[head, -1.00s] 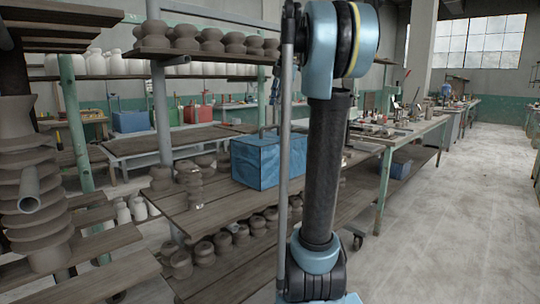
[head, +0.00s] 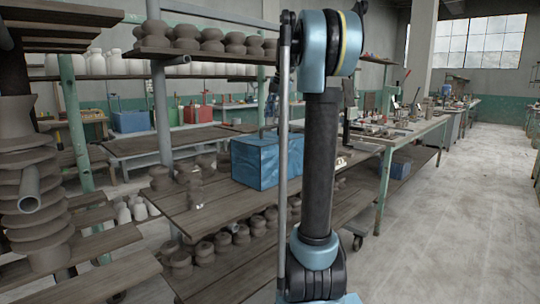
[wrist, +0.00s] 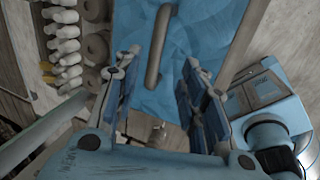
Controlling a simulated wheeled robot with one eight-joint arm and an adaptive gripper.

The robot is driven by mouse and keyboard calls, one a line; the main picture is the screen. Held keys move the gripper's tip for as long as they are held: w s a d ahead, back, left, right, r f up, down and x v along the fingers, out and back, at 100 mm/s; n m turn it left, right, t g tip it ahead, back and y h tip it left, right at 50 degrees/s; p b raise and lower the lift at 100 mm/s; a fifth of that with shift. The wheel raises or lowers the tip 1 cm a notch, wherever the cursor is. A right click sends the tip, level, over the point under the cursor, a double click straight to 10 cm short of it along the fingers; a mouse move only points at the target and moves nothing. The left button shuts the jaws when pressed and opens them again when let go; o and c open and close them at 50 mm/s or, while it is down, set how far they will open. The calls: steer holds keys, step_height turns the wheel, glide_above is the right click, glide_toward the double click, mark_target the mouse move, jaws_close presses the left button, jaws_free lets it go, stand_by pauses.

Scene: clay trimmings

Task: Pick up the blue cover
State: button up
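The blue cover (head: 256,162) is a box-shaped, wrinkled blue thing standing on the wooden shelf unit, left of my arm in the head view. In the wrist view its blue surface (wrist: 205,35) fills the upper middle, with a grey-brown curved handle (wrist: 155,50) on it. My gripper (wrist: 157,72) is open in the wrist view, with its two fingers on either side of the lower end of the handle and nothing between the pads. I cannot tell how far above the cover the fingers are. My gripper is not visible in the head view.
Several clay pots (head: 190,180) stand on the shelf left of the cover, with more on the board below. Stacked clay pieces (head: 35,190) are at the far left. A cluttered workbench (head: 410,130) is at the right. The floor (head: 460,220) there is clear.

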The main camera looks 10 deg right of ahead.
mark_target(270, 127)
steer(key=shift+x, duration=1)
steer(key=x, duration=0.2)
steer(key=w+x, duration=0.1)
steer(key=x, duration=0.1)
steer(key=shift+r, duration=0.15)
steer(key=shift+w+a+f, duration=0.1)
steer(key=shift+f, duration=0.5)
steer(key=shift+c, duration=0.3)
jaws_close()
